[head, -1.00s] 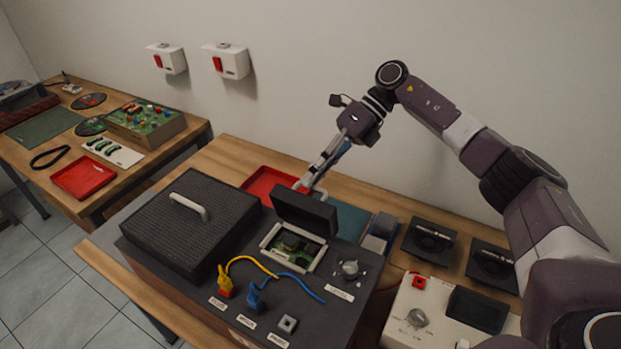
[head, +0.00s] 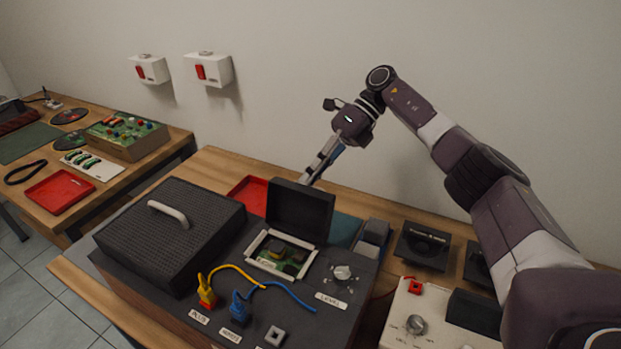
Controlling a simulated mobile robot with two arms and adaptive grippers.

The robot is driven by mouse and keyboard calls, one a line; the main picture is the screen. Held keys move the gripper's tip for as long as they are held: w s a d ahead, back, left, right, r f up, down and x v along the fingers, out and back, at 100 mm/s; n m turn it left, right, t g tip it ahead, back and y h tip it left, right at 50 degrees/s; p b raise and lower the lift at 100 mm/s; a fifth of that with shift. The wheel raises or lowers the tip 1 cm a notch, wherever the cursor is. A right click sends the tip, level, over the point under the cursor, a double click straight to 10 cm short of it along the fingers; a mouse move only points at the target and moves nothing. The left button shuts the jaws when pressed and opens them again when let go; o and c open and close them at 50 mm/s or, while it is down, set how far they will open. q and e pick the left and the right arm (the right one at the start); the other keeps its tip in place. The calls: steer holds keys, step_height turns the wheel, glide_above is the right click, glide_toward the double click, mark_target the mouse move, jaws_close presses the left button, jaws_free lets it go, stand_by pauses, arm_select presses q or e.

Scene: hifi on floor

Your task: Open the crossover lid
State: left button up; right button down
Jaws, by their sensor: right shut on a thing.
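The crossover lid (head: 300,209) is a dark flap standing steeply raised at the back of a light-framed opening. Below it the crossover compartment (head: 281,256) shows a green circuit board. Both are on top of the dark speaker cabinet (head: 225,300). My right gripper (head: 308,181) reaches down from behind the lid and is shut at its upper back edge. The fingertips are mostly hidden by the lid. My left gripper is not in view.
A dark grille with a light handle (head: 170,212) covers the cabinet's left side. Yellow plug (head: 206,291), blue plug (head: 238,308) and a level knob (head: 342,272) are in front. A red tray (head: 250,193) lies behind.

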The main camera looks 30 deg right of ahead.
steer(key=shift+s+d+f, duration=0.1)
steer(key=shift+d+f, duration=0.15)
steer(key=shift+f, duration=0.55)
steer(key=c, duration=2.3)
jaws_free()
steer(key=shift+o, duration=1.3)
steer(key=shift+w+d+f, duration=0.15)
steer(key=shift+w, duration=0.05)
steer(key=shift+r, duration=0.25)
steer(key=shift+w+r, duration=0.1)
steer(key=shift+r, duration=0.05)
steer(key=v, duration=0.7)
